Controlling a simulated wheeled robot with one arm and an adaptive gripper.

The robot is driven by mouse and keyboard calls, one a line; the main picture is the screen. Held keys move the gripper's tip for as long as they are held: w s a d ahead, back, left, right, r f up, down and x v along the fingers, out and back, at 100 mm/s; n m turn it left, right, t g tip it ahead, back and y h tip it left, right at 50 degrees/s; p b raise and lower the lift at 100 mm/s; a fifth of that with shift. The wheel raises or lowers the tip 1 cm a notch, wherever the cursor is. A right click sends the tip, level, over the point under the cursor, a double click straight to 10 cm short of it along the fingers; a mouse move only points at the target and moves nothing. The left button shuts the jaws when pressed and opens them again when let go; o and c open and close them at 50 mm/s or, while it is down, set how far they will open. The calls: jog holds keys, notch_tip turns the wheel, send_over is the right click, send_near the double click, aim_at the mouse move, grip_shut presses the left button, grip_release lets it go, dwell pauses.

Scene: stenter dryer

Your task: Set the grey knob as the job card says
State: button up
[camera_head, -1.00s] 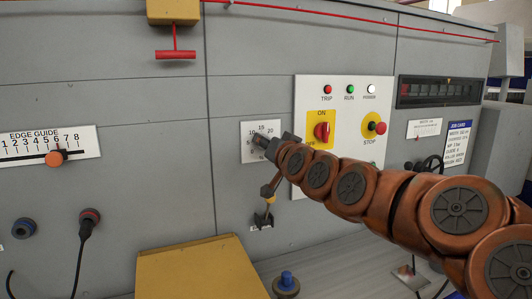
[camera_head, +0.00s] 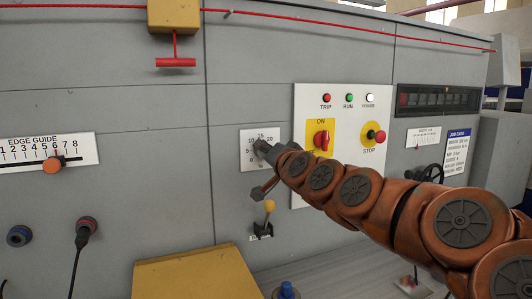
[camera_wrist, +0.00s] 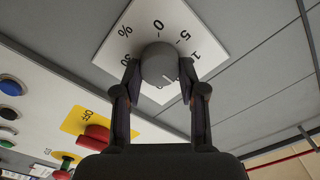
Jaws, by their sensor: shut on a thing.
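The grey knob (camera_wrist: 160,62) is round and sits on a white dial plate (camera_wrist: 110,45) with a percent scale. In the wrist view my gripper (camera_wrist: 161,74) has a finger on either side of the knob, shut on it. A pale mark on the knob's face points towards the lower part of that view; the scale there is partly hidden. In the head view my gripper (camera_head: 267,151) covers the knob and part of the dial plate (camera_head: 247,138). The job card (camera_head: 456,152) hangs at the right; its small print is not clearly legible.
A red ON/OFF switch (camera_head: 321,139) and red STOP button (camera_head: 376,135) are close to my arm. A yellow-tipped lever (camera_head: 268,208) is below the dial. A yellow box (camera_head: 195,275) stands low in front. An edge guide slider (camera_head: 53,164) is at left.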

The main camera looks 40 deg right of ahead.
jog(key=o, duration=1.1)
jog(key=shift+o, duration=0.2)
jog(key=shift+s, duration=0.1)
jog(key=v, duration=0.7)
jog(key=shift+s+a, duration=0.1)
jog(key=shift+a, duration=0.05)
jog(key=shift+s+a, duration=0.1)
